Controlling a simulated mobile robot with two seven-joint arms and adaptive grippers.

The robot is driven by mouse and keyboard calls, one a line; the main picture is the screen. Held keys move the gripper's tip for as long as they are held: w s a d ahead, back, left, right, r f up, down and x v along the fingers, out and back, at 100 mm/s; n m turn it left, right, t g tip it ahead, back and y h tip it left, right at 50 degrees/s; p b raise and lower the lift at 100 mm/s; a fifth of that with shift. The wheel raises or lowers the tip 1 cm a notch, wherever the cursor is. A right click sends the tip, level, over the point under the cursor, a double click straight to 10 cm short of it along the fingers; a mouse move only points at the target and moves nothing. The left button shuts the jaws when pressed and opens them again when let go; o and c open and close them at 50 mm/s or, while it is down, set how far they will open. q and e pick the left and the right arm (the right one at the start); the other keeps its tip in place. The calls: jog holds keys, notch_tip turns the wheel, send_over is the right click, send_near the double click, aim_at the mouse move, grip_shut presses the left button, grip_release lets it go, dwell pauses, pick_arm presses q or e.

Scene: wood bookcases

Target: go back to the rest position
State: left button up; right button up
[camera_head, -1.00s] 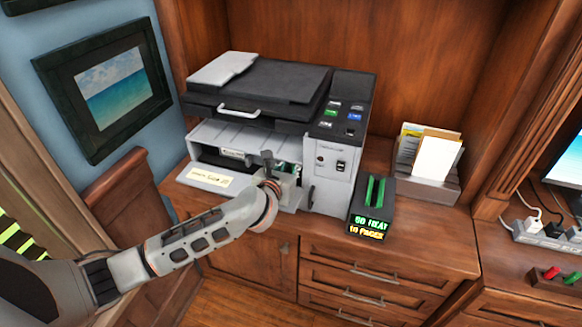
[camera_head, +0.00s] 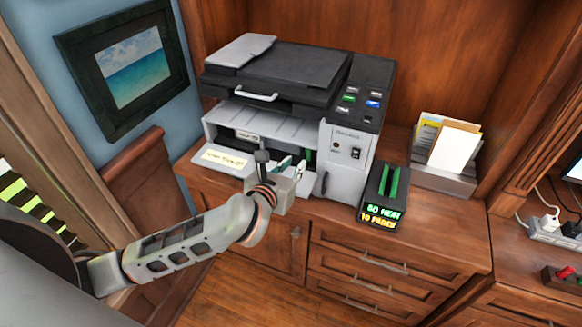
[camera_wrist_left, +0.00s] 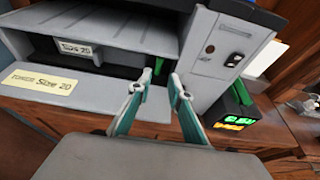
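My left gripper (camera_head: 291,164) is in front of the grey and black printer (camera_head: 347,152), near the right end of its open front bay. In the left wrist view its two teal and white fingers (camera_wrist_left: 156,86) stand apart with nothing held between them, so it is open. Behind the fingertips a green part (camera_wrist_left: 159,66) shows inside the bay; it is partly hidden. The bay's lowered front flap (camera_head: 222,163) carries a toner size label. My right gripper is in neither view.
A black box with green slots and a lit display (camera_head: 382,200) stands right of the printer. A paper holder (camera_head: 446,158) is behind it. The wood cabinet (camera_head: 440,235) carries them all. A framed picture (camera_head: 130,68) hangs on the left wall.

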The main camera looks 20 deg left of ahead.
pick_arm(q)
jog(key=shift+s+r, duration=0.25)
jog(key=shift+s, duration=0.35)
